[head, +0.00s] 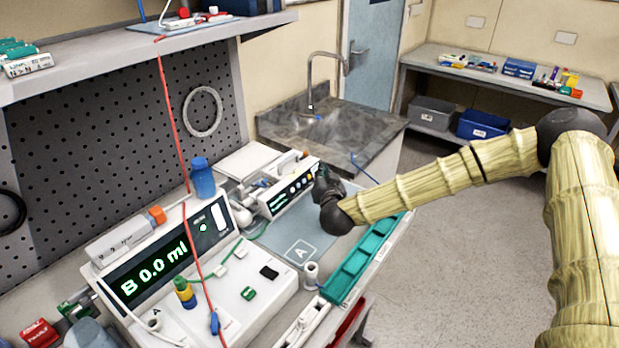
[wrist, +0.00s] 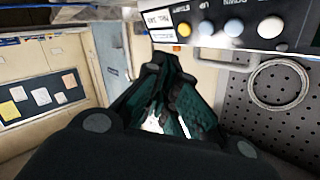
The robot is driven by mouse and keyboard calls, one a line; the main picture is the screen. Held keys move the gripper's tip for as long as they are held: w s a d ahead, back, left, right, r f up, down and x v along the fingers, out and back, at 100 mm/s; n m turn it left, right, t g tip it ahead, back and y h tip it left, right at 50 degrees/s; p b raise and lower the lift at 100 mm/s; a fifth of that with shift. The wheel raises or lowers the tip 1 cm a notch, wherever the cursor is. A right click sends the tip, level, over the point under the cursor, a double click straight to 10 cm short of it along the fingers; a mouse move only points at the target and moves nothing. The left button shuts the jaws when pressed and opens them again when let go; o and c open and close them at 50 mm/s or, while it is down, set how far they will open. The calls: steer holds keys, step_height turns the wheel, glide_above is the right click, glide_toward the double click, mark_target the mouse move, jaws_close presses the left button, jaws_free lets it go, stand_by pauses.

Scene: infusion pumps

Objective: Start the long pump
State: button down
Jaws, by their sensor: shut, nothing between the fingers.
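A long, narrow white pump (head: 287,190) with a small green-lit display and a row of round buttons stands on the bench in the head view. My dark gripper (head: 323,182) is at the panel's right end in the head view. In the wrist view my gripper (wrist: 163,75) is shut and empty, its tips just below the orange button; I cannot tell whether they touch.
A larger pump (head: 160,268) reads "B 0.0 ml" at the left, with a red line hanging in front. A blue bottle (head: 202,178), a mat marked A (head: 300,250) and a green tray (head: 365,255) are nearby. A sink (head: 318,112) lies behind.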

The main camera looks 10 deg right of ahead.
mark_target(309, 177)
steer(key=w, duration=0.1)
steer(key=w+f, duration=0.2)
steer(key=shift+a+f, duration=0.25)
steer(key=shift+s+d+r, duration=0.15)
steer(key=shift+s+r, duration=0.4)
steer(key=shift+s, duration=0.05)
steer(key=shift+w+f, duration=0.4)
steer(key=shift+s+r, duration=0.2)
steer(key=shift+r, duration=0.05)
steer(key=shift+w+f, duration=0.15)
steer(key=shift+w+a+f, duration=0.1)
steer(key=shift+w+a, duration=0.1)
steer(key=shift+a, duration=0.15)
